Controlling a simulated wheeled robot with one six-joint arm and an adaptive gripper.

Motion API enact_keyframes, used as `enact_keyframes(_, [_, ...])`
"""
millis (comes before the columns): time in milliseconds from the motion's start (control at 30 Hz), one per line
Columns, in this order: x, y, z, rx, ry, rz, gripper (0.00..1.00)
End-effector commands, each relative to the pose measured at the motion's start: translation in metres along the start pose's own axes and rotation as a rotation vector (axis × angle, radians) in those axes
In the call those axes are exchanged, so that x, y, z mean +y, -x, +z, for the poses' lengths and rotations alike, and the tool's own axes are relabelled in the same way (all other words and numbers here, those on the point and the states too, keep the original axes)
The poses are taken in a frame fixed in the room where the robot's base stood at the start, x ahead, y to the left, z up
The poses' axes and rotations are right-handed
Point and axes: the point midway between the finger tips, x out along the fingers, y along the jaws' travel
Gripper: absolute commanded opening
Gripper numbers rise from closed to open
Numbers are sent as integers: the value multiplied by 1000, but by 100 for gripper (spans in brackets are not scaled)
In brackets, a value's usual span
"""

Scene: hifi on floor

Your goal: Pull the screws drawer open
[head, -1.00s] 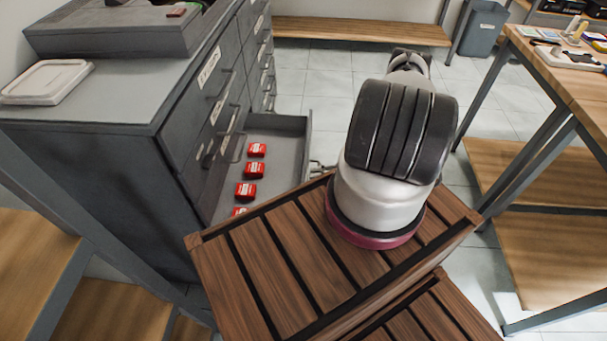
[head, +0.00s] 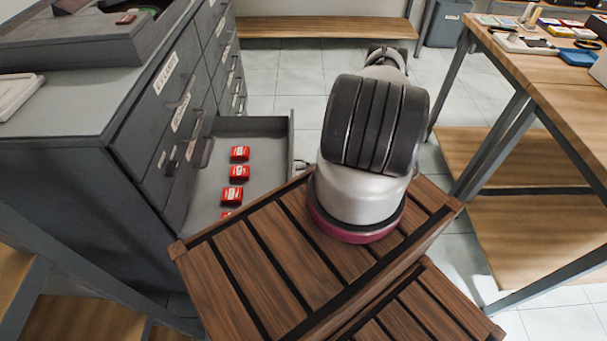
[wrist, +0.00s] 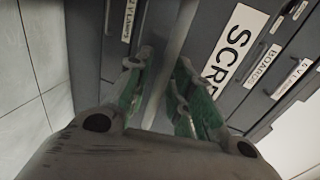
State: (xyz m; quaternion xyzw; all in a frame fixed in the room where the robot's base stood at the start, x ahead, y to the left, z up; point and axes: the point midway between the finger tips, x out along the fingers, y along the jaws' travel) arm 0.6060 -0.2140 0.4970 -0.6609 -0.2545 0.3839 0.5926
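The screws drawer (wrist: 208,62), whose front label shows "SCR" with the rest cut off, fills the middle of the wrist view. In the head view an open grey drawer (head: 258,172) stands out of the cabinet with several red boxes inside; its front label faces away. In the head view my arm and the wooden slatted top hide most of the gripper.
The grey cabinet (head: 70,150) has other drawers, shut, above and beyond the open one. A workbench (head: 560,65) with tools stands at the right. A low wooden bench (head: 320,28) is at the back. Tiled floor is free between them.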

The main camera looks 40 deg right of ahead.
Motion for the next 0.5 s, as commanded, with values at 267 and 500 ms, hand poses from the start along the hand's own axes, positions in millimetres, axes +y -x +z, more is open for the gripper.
enact_keyframes(267, [0,0,1,-1,-1,-1,31])
enact_keyframes(500, [0,22,0,3,0,0,31])
